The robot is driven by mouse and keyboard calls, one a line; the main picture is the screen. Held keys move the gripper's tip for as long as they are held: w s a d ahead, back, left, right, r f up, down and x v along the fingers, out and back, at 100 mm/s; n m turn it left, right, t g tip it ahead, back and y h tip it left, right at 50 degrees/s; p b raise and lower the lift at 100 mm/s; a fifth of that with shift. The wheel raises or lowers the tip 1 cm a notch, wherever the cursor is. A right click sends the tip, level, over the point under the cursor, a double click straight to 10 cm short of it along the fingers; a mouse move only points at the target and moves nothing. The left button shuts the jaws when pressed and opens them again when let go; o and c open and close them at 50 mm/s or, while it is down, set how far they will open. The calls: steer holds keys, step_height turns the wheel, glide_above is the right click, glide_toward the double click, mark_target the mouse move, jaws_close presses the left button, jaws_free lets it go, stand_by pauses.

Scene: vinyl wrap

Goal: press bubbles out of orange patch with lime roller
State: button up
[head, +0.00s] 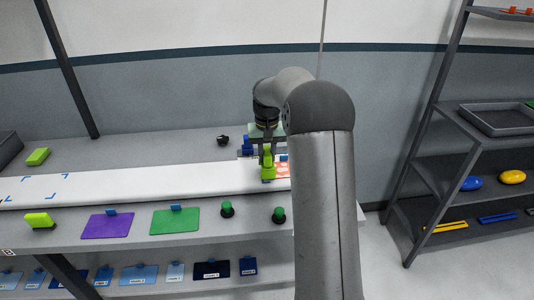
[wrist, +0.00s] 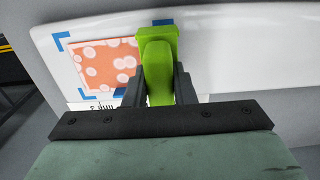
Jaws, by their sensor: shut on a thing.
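The orange patch (wrist: 88,67) lies on the white panel (head: 90,187) between blue corner marks, with several pale round bubbles showing on it. In the head view the patch (head: 283,170) is partly hidden behind my arm. My gripper (wrist: 158,88) is shut on the lime roller (wrist: 158,60), a lime-green tool with a wide head and a tapering handle. The roller (head: 267,165) is at the patch's left in the head view, and its head overlaps the patch's right edge in the wrist view. I cannot tell whether it touches the patch.
Purple (head: 107,225) and green (head: 174,220) sheets lie along the front of the bench, with two green-topped knobs (head: 227,209) beside them. A shelf rack (head: 440,130) stands at the right. The panel's left part is mostly clear.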

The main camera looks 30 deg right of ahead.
steer(key=shift+f, duration=0.35)
steer(key=shift+s+d, duration=0.2)
steer(key=shift+d, duration=0.35)
steer(key=shift+s+d, duration=0.2)
steer(key=shift+d, duration=0.3)
steer(key=shift+d, duration=0.1)
steer(key=shift+s+d, duration=0.2)
steer(key=shift+d, duration=0.25)
steer(key=shift+s+d, duration=0.2)
steer(key=shift+d, duration=0.25)
steer(key=shift+d, duration=0.15)
steer(key=shift+s+d, duration=0.35)
steer(key=shift+d, duration=0.55)
steer(key=shift+d+p, duration=0.1)
steer(key=shift+p, duration=0.2)
steer(key=shift+s+d, duration=0.2)
steer(key=shift+d, duration=0.3)
steer(key=shift+s+d, duration=0.15)
steer(key=shift+d, duration=0.3)
